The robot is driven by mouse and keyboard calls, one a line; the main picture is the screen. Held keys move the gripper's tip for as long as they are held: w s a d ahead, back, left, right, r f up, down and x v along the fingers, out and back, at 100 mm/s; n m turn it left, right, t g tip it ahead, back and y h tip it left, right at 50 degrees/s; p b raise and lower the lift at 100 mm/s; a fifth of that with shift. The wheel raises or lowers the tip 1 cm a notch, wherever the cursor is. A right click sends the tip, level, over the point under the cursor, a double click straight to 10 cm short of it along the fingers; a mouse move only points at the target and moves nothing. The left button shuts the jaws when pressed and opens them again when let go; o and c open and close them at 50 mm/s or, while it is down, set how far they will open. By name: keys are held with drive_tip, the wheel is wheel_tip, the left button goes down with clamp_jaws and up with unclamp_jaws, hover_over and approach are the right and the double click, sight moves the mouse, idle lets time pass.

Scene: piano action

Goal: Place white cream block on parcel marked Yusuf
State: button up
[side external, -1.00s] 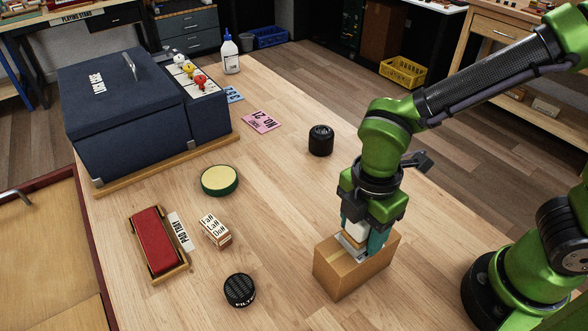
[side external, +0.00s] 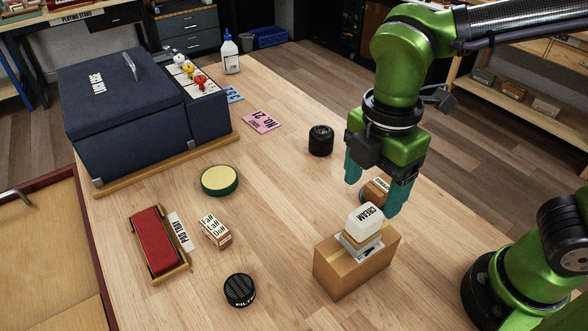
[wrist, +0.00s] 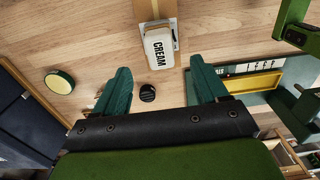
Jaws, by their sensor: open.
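The white block marked CREAM (side external: 366,219) sits on a pale tan layer over a white label, on top of a brown cardboard parcel (side external: 345,275). It is slightly turned and touches nothing of my gripper. It also shows in the wrist view (wrist: 160,48). The block covers part of the label, and I cannot read a name on the parcel. My gripper (side external: 376,196) is open and empty, its teal fingers apart above and behind the block. Both fingers also show in the wrist view (wrist: 162,75).
A small brown labelled item (side external: 374,191) stands behind the parcel, partly hidden by my fingers. A black cylinder (side external: 320,140), a green-rimmed yellow disc (side external: 220,181), a small lettered block (side external: 216,231), a black disc (side external: 240,290) and a red pad tray (side external: 156,241) lie leftward.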

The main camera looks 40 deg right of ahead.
drive_tip(key=shift+r, duration=0.85)
drive_tip(key=d+r+m+t+y, duration=0.1)
drive_tip(key=d+m+t, duration=0.6)
drive_tip(key=d+m, duration=0.8)
drive_tip(key=m+y, duration=0.1)
drive_tip(key=m, duration=0.6)
drive_tip(key=shift+w+d+r, duration=0.15)
drive_tip(key=shift+w+r, duration=0.15)
drive_tip(key=shift+r, duration=0.05)
